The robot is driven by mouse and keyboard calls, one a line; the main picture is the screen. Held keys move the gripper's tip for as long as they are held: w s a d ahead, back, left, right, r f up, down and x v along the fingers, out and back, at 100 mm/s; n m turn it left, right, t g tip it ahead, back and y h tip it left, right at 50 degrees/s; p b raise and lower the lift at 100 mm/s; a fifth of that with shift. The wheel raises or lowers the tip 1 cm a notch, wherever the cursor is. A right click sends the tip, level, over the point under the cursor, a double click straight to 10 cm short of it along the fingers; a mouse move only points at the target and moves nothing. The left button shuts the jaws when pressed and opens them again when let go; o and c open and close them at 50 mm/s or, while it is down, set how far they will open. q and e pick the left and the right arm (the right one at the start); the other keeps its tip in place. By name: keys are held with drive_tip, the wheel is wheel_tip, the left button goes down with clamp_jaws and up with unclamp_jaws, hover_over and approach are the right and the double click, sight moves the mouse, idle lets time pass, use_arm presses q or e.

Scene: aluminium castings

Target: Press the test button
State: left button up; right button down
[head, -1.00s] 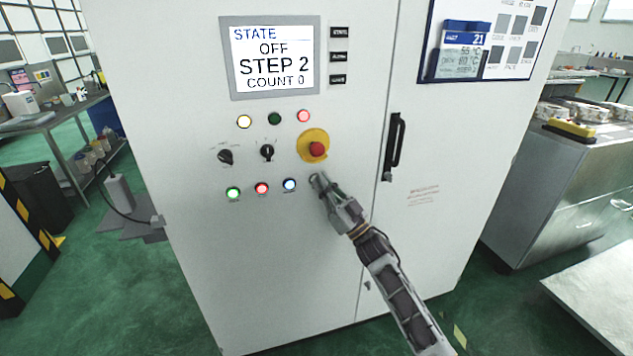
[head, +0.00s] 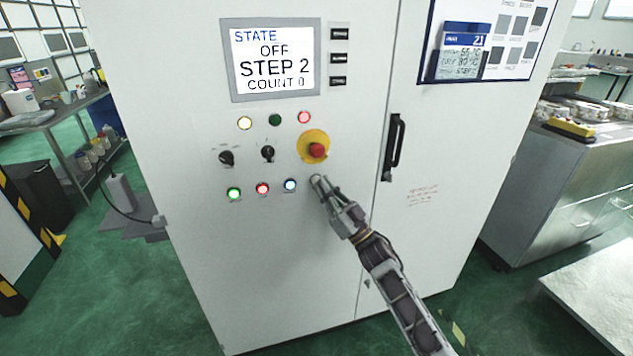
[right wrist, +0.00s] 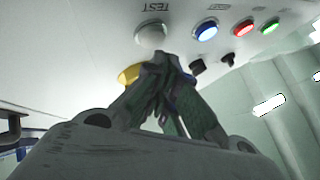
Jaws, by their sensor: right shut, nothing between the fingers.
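The test button (right wrist: 150,34) is a round, pale, unlit button with a metal rim and a TEST label, upside down in the right wrist view. In the head view it is mostly hidden behind my right gripper (head: 318,181), to the right of the blue button. The right gripper is shut and empty, and it also shows in the right wrist view (right wrist: 165,60). Its fingertips are right by the button and overlap its edge in that view; I cannot tell whether they touch. The screen (head: 273,60) reads STATE OFF, STEP 2, COUNT 0. My left gripper is not in view.
A green button (head: 234,193), a red button (head: 262,189) and a blue button (head: 290,185) are lit in the same row. A red emergency stop (head: 318,150) on a yellow disc sits just above. A black door handle (head: 394,147) is to the right.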

use_arm(q)
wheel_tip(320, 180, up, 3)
drive_tip(key=p, duration=0.2)
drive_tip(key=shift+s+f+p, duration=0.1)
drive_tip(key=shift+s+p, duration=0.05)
drive_tip(key=shift+p, duration=0.25)
use_arm(e)
drive_tip(key=s, duration=0.1)
drive_tip(key=s+d, duration=0.1)
drive_tip(key=s, duration=0.2)
drive_tip(key=shift+s+d, duration=0.25)
drive_tip(key=shift+s, duration=0.15)
